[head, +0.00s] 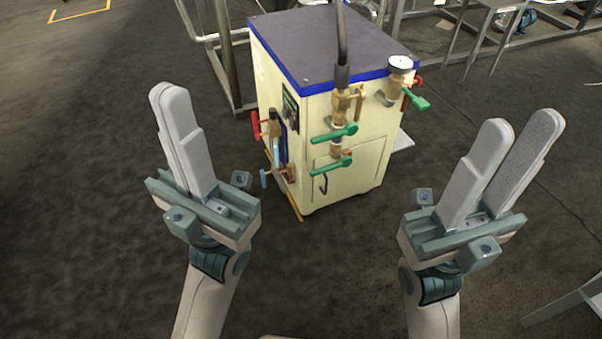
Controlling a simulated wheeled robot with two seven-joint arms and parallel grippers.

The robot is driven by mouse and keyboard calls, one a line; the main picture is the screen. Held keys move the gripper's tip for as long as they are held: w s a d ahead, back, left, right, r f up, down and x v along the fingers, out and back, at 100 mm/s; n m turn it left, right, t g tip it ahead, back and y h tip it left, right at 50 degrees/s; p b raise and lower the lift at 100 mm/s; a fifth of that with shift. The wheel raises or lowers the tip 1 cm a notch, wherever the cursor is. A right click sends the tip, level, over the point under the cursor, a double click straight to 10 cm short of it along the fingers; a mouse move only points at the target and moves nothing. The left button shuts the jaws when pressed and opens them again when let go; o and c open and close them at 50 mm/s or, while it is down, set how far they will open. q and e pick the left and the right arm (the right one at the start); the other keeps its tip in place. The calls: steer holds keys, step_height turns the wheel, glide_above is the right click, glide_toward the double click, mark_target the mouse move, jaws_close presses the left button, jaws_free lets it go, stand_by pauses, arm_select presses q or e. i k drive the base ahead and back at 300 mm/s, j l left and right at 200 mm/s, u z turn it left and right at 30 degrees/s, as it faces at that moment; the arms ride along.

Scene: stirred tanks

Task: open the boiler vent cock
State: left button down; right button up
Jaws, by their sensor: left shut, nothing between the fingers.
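The boiler (263,80) is a cream box with a dark top and blue edging, standing on the floor in the middle. Green-handled valves sit on its front: an upper one (335,134), a lower one (328,165), and another (416,99) below a round gauge (400,64). A red-handled valve (256,126) is on its left side. I cannot tell which one is the vent cock. My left gripper (173,98) is shut and empty, left of the boiler and apart from it. My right gripper (522,124) is open and empty, to the right and apart.
A black hose (342,40) rises from the brass fitting on the boiler front. Metal pipes and frames (226,50) stand behind and left. A grey frame (570,303) is at the lower right. The floor in front is clear.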

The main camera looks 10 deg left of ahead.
mark_target(345, 161)
steer(key=k+j+u, duration=0.15)
steer(key=u, duration=0.3)
steer(key=j+u, duration=0.4)
steer(key=k+l, duration=0.05)
steer(key=l, duration=0.05)
